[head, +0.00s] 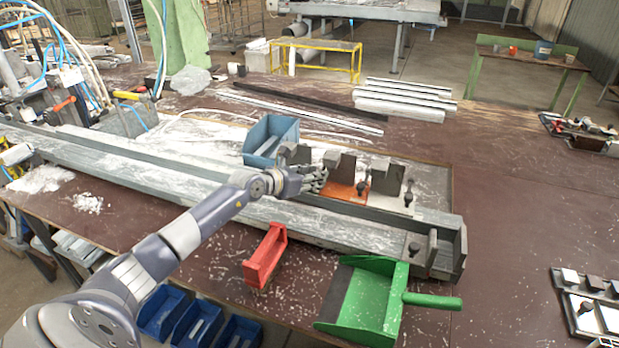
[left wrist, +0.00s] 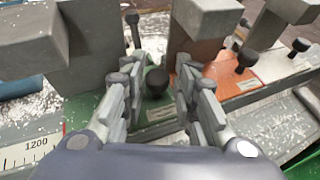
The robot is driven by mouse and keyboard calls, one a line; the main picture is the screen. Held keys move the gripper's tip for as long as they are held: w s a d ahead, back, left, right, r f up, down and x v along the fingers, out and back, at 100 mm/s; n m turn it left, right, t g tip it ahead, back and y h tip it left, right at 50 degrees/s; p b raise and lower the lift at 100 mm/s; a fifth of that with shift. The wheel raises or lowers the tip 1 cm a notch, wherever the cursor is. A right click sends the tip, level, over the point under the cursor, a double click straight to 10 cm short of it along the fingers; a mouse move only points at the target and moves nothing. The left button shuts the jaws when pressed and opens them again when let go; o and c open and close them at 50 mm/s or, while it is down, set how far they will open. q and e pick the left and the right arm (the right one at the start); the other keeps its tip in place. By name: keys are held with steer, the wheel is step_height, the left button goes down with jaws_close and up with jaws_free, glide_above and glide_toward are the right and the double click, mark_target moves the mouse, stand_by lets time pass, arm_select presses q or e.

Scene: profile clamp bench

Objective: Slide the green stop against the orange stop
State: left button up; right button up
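The orange stop (head: 348,190) sits on the bench rail, an orange plate with a grey block and a black knob. In the left wrist view, the orange stop (left wrist: 210,75) is just right of the green stop (left wrist: 150,106). The green stop has a green plate and a black knob; in the head view my gripper mostly hides it. My left gripper (head: 314,182) is at the green stop. In the wrist view its open fingers (left wrist: 155,78) stand either side of the green stop's knob, with gaps visible. The right finger covers the border between stops, so contact cannot be told.
A pale stop (head: 397,200) with a grey block stands right of the orange one. A blue bin (head: 271,138) stands behind the rail. The rail ends at a grey bracket (head: 448,250). The table's right side is largely clear.

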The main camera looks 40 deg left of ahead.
arm_select(q)
steer(key=shift+s+a+r, duration=0.15)
steer(key=shift+s, duration=0.4)
steer(key=v, duration=1)
steer(key=shift+s+r, duration=0.2)
steer(key=shift+s, duration=0.15)
arm_select(e)
steer(key=shift+a, duration=0.3)
